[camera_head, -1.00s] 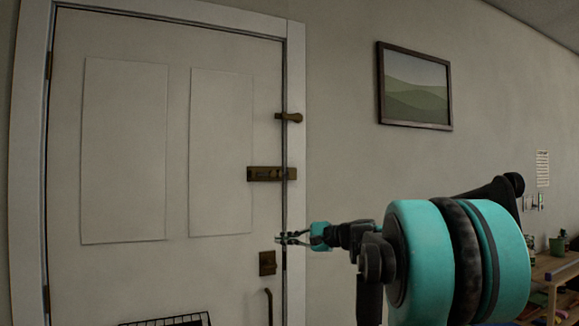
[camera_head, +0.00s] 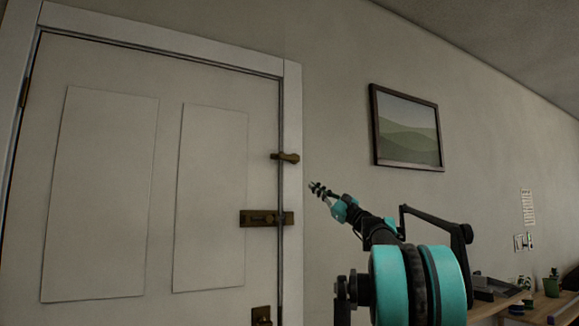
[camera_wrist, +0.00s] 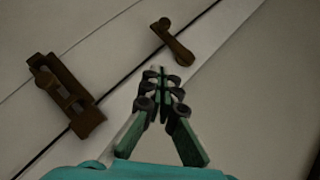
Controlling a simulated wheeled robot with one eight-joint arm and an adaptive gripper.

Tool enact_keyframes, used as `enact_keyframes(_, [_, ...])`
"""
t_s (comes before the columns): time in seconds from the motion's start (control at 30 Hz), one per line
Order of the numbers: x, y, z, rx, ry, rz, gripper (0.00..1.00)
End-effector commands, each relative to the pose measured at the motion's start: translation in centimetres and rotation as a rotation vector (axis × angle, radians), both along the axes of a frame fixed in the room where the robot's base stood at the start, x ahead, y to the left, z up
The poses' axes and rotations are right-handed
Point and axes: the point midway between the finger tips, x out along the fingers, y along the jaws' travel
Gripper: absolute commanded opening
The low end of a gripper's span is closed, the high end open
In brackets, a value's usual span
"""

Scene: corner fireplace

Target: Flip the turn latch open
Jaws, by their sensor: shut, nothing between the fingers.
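The turn latch (camera_head: 285,157) is a small brass lever near the door's right edge, lying about level across the gap between door and frame. It also shows in the wrist view (camera_wrist: 173,42), above and just right of the fingertips. My gripper (camera_head: 316,188) is shut and empty, right of the door frame and a little below the latch in the head view. In the wrist view its fingertips (camera_wrist: 162,78) are together and appear apart from the latch.
A brass slide bolt (camera_head: 266,218) sits below the latch on the white door (camera_head: 215,90); it shows at left in the wrist view (camera_wrist: 65,92). A framed picture (camera_head: 407,128) hangs right. A table (camera_head: 492,305) with several items stands at lower right.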

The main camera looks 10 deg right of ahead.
Motion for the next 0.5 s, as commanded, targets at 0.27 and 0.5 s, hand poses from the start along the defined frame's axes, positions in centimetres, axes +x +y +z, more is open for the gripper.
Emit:
enact_keyframes(0.27, [1.0, 1.1, 0.9, 0.0, 0.001, 0.001, 0.0])
enact_keyframes(0.5, [3.4, 3.9, 3.5, -0.002, 0.0, 0.003, 0.0])
